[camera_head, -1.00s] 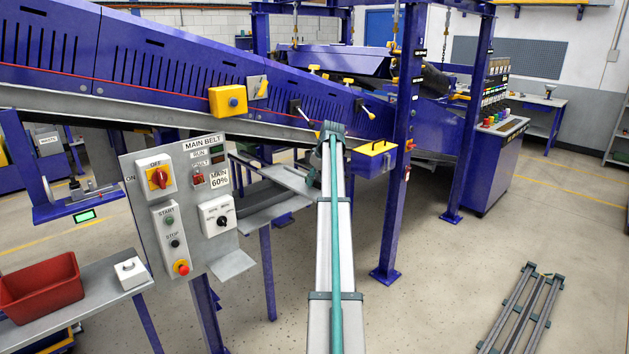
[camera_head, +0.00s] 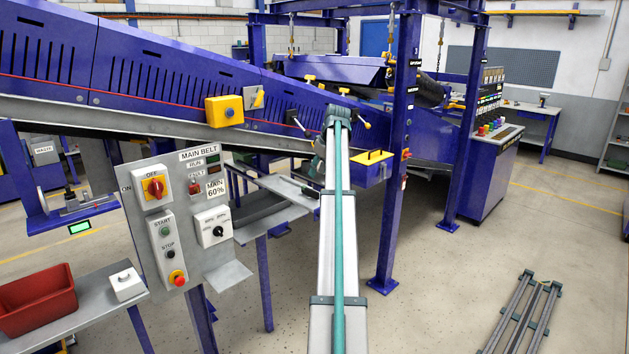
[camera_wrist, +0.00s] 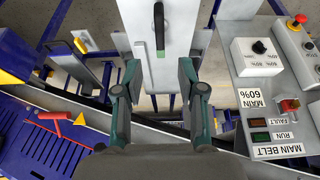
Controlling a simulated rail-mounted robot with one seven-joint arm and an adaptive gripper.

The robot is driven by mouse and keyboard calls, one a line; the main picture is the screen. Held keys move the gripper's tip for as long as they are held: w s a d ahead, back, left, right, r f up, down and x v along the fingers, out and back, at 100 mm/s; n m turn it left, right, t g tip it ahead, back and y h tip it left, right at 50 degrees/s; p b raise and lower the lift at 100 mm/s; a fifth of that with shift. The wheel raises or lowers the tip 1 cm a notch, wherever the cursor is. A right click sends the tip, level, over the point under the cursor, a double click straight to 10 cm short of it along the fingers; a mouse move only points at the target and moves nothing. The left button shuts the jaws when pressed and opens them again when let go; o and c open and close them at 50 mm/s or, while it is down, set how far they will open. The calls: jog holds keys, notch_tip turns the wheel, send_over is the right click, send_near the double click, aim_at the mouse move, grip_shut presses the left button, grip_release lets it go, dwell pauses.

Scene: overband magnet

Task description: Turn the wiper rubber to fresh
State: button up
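I cannot tell for sure which part is the wiper rubber. In the wrist view a pale flat plate (camera_wrist: 178,62) lies ahead of my gripper (camera_wrist: 159,76), with a black upright handle-like piece (camera_wrist: 159,30) on it. My gripper is open and empty. Its two green-grey fingers stand apart over the plate's near end, short of the black piece; I cannot tell whether they touch the plate. In the head view my arm reaches toward the conveyor frame, and the gripper is mostly hidden at its far end, near a grey shelf (camera_head: 285,186).
The main belt panel (camera_head: 190,220) with switches and buttons stands left of my arm, and at right in the wrist view. A yellow-topped blue box (camera_head: 374,168) and a blue post (camera_head: 398,160) are close on the right. A red bin (camera_head: 38,300) sits on the left bench.

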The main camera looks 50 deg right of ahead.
jog(key=shift+v, duration=1.1)
